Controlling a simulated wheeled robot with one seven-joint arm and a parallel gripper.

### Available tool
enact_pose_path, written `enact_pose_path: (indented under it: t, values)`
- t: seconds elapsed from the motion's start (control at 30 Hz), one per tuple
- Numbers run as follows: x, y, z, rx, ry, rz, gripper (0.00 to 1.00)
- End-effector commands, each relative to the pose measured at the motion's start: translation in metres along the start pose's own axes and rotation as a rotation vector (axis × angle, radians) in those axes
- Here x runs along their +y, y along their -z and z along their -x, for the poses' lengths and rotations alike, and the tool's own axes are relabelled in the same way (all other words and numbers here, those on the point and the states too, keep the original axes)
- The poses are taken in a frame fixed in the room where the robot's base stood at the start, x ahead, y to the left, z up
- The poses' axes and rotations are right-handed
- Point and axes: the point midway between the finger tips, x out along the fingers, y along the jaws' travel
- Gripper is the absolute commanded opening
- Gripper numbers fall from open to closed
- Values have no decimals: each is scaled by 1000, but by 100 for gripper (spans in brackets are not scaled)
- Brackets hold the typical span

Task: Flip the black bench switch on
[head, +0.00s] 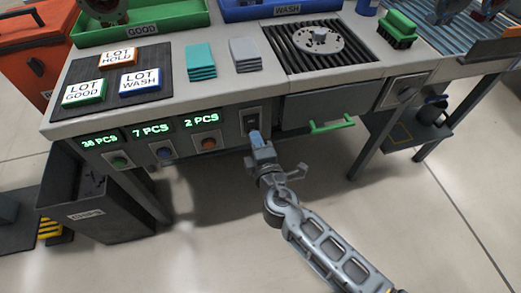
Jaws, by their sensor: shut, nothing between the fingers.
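The black bench switch (252,120) is set in a light plate on the bench's front face, right of the counter displays. Only its upper part shows; which way it is set is too small to tell. My gripper (254,134) is shut and empty, with its blue-tipped fingers just below the visible part of the switch in the picture. The fingertips cover the lower part of the plate. Whether they touch the switch cannot be told.
A drawer with a green handle (332,126) sits right of the switch. A dark bin (95,205) stands at lower left. The floor in front is clear.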

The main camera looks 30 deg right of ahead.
Motion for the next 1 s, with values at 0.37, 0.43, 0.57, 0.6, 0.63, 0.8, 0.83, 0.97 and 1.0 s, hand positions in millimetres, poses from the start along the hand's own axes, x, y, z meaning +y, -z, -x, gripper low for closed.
enact_pose_path:
  t: [0.37,0.43,0.57,0.6,0.63,0.8,0.83,0.97,1.0]
  values:
    - [0,0,-9,0,0,0,0]
    - [0,0,-9,0,0,0,0]
    - [-2,0,-10,0,-4,0,0]
    - [-4,0,-10,0,-8,-1,0]
    - [-5,0,-11,0,-12,-1,0]
    - [-5,0,-14,0,-45,0,0]
    - [-2,0,-13,1,-43,0,0]
    - [-1,0,-13,1,-42,0,0]
    - [-1,0,-13,1,-42,0,0]
